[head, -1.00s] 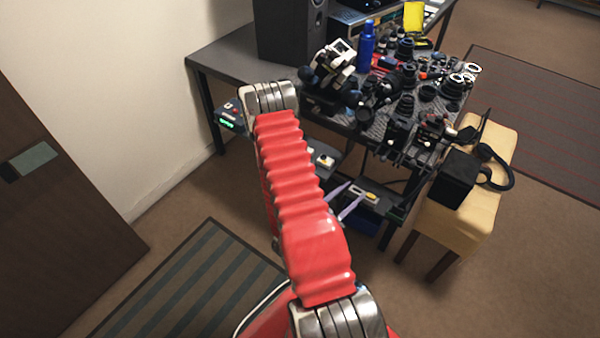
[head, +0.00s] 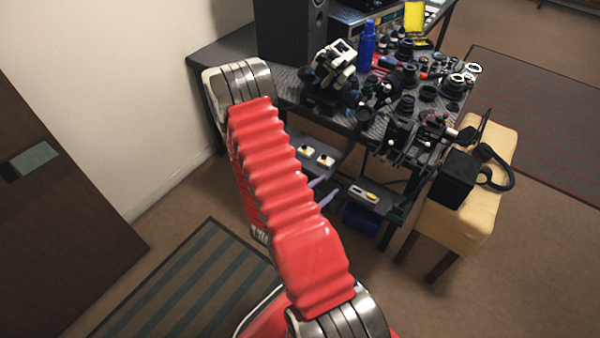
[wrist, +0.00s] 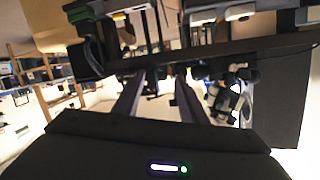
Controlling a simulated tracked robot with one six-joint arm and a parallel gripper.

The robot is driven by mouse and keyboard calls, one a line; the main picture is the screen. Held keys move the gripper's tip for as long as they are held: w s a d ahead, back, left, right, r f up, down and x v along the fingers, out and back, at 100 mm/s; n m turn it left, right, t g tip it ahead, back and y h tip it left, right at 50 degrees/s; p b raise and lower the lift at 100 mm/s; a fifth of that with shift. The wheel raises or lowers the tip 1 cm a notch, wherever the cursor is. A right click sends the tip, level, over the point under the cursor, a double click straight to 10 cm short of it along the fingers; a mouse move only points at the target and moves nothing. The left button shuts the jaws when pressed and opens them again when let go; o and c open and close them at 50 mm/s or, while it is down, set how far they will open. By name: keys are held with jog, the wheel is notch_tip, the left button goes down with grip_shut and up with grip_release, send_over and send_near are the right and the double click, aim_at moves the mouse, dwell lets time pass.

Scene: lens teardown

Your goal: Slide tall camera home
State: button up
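Several black cameras and camera parts stand crowded on the table; I cannot tell which is the tall camera. One dark upright camera (head: 402,133) is near the table's front edge, and another (head: 432,133) stands to its right. My gripper (head: 324,190) shows as two pale purple fingers beside the red arm, low in front of the under-table shelf; the arm hides the rest. In the wrist view, the fingers of my gripper (wrist: 158,80) stand apart with nothing seen between them, pointing toward a dark horizontal bar (wrist: 220,55).
The table (head: 220,55) also holds a speaker (head: 290,25), a blue bottle (head: 367,45) and a white-and-black device (head: 333,68). A lower shelf (head: 385,205) carries small items. A yellow stool (head: 468,220) with a black box (head: 455,178) and headphones (head: 497,165) stands right.

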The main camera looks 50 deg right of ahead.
jog(key=w+a+r+n+t+y, duration=0.1)
jog(key=w+a+r+t+y, duration=0.1)
jog(key=w, duration=0.6)
jog(key=shift+w+a+r+t+y, duration=0.2)
jog(key=shift+w+a+t+y, duration=0.1)
jog(key=shift+a+t+y, duration=0.15)
